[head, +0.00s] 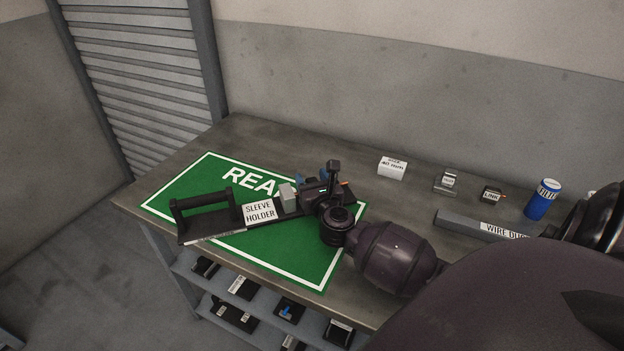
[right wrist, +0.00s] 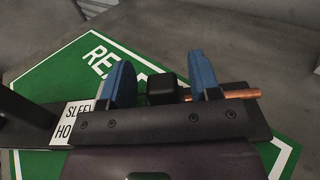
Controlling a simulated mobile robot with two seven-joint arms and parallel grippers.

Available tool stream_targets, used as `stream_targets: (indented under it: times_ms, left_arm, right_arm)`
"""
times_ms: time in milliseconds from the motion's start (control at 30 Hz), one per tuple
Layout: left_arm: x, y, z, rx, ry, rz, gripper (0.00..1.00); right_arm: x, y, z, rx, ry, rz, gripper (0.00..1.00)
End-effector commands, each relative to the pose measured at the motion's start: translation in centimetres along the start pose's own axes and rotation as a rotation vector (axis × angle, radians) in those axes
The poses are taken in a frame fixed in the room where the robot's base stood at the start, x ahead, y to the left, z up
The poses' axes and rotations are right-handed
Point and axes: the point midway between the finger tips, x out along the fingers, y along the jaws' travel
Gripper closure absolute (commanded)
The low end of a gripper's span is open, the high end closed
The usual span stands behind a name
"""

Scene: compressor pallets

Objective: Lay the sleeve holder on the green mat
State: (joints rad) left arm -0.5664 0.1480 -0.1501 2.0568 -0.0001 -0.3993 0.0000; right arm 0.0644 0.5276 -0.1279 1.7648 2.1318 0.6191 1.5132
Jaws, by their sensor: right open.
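The sleeve holder (head: 259,212) is a long black plate with a raised bar handle at its left end and a white label. It lies flat over the green mat (head: 300,248), and its left end reaches across the mat's front left border. Whether it touches the mat all along cannot be told. My right gripper (head: 318,186) is over the holder's right end. In the right wrist view my right gripper (right wrist: 162,82) has its blue fingers apart, with a black block between them. The holder's label (right wrist: 80,120) shows at the left there. My left gripper is out of view.
Along the table's back right are a white box (head: 392,167), a small grey labelled part (head: 447,182), a black link part (head: 491,195) and a blue can (head: 542,199). A grey wire duct (head: 470,223) lies in front of them. A shelf below holds several parts.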

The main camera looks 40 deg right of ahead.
Motion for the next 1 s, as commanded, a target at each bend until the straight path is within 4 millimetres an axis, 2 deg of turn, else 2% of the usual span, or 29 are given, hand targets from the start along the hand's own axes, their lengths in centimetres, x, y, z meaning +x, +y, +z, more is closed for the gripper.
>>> stream_targets:
  times_ms: [167,700,833,1000]
  left_arm:
    - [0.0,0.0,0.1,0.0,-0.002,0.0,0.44]
    - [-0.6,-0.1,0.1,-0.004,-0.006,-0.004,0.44]
    - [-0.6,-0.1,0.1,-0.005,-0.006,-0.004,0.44]
    - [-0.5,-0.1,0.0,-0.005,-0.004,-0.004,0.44]
  right_arm:
    - [-1.2,0.0,0.0,0.002,0.002,0.0,0.43]
    - [-10.3,0.0,-0.1,0.001,0.002,-0.001,0.43]
    - [-11.5,0.0,-0.1,0.002,0.002,0.0,0.43]
    - [-12.0,0.0,0.0,0.0,0.0,0.0,0.43]
